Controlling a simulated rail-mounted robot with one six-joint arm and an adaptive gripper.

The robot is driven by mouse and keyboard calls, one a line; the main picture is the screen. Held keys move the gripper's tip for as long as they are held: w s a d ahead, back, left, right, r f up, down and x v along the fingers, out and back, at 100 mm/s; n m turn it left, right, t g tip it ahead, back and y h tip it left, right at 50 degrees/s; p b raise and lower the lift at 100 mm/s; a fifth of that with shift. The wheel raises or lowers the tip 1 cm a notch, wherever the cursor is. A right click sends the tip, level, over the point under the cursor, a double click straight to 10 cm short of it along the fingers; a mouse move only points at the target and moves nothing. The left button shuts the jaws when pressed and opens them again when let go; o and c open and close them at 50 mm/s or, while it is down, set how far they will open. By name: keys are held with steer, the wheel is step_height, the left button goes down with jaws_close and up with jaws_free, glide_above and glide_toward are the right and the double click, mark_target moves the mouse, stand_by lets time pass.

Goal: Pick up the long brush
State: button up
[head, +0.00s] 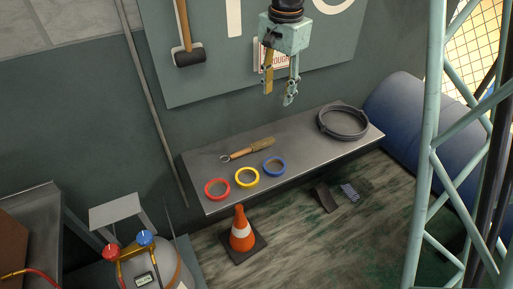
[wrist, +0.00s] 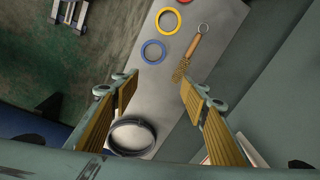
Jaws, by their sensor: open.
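The long brush (head: 249,150) lies flat on the grey metal shelf (head: 303,143), with a tan bristle end at the right and a metal ring at its left end. In the wrist view the brush (wrist: 190,55) shows with its ring at the top and its bristle end close to the right finger's tip. My gripper (head: 281,97) is open and empty, above the shelf and apart from the brush. In the wrist view my gripper (wrist: 157,83) has its yellow-padded fingers spread wide, with the bare shelf between them.
A red ring (head: 217,189), a yellow ring (head: 247,177) and a blue ring (head: 275,167) lie along the shelf's front. A dark coiled hose (head: 343,121) lies at its right end. An orange cone (head: 241,231) stands below. A hammer (head: 188,54) hangs on the wall board.

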steer(key=w+a+f+m, duration=0.2)
steer(key=w+a+f, duration=0.3)
steer(key=f, duration=0.5)
steer(key=m+g, duration=0.1)
steer(key=m, duration=0.1)
glide_above(252, 145)
step_height(252, 145, down, 12)
steer(key=shift+d+b, duration=0.15)
steer(key=shift+b, duration=0.15)
steer(key=shift+f, duration=0.1)
steer(key=shift+f+b, duration=0.6)
steer(key=shift+f, duration=3.6)
steer(key=shift+f, duration=0.15)
steer(key=shift+w+a+f+b, duration=0.15)
steer(key=shift+f+b, duration=0.45)
steer(key=shift+f, duration=1.85)
